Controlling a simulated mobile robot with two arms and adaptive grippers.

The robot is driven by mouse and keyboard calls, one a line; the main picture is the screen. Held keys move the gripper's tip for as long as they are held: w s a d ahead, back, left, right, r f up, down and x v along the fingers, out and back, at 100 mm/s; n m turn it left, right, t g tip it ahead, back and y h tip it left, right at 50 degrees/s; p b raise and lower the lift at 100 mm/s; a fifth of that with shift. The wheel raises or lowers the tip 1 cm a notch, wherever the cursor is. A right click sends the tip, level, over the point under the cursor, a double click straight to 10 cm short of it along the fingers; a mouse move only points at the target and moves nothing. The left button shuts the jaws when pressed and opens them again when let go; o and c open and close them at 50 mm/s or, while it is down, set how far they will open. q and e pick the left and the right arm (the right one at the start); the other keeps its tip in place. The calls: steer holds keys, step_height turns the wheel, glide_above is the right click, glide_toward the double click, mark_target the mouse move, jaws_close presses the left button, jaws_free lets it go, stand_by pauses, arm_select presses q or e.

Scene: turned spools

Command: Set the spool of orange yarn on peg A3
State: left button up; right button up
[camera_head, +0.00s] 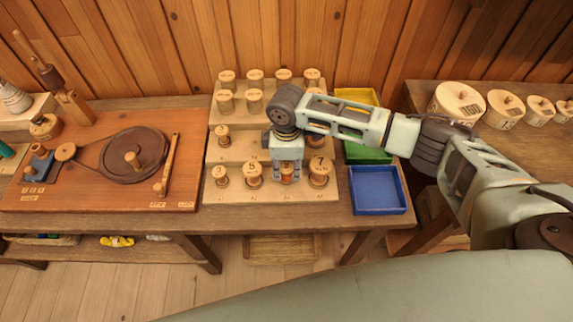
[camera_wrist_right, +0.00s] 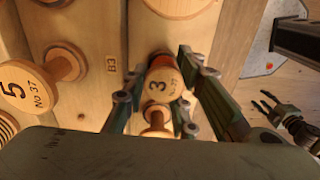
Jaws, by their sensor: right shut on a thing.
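The spool of orange yarn (camera_head: 287,171) is in the front row of the stepped peg board (camera_head: 268,192), between two other spools. The fingers also show in the wrist view (camera_wrist_right: 160,85). I cannot tell whether the spool is still seated on a peg. My left gripper is not seen in the head view.
Other spools stand close by, one marked 7 (camera_head: 319,172) to the right and one (camera_head: 254,175) to the left. Several stand on the back step. A blue tray (camera_head: 378,190) and a green tray (camera_head: 365,153) lie right of the board. A winder board (camera_head: 100,180) lies left.

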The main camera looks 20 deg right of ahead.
mark_target(286, 167)
steer(key=shift+f, duration=0.6)
steer(key=o, duration=0.7)
steer(key=shift+c, duration=0.2)
steer(key=shift+r, duration=0.1)
step_height(286, 167, up, 11)
steer(key=p, duration=1.1)
steer(key=shift+s+a, duration=0.1)
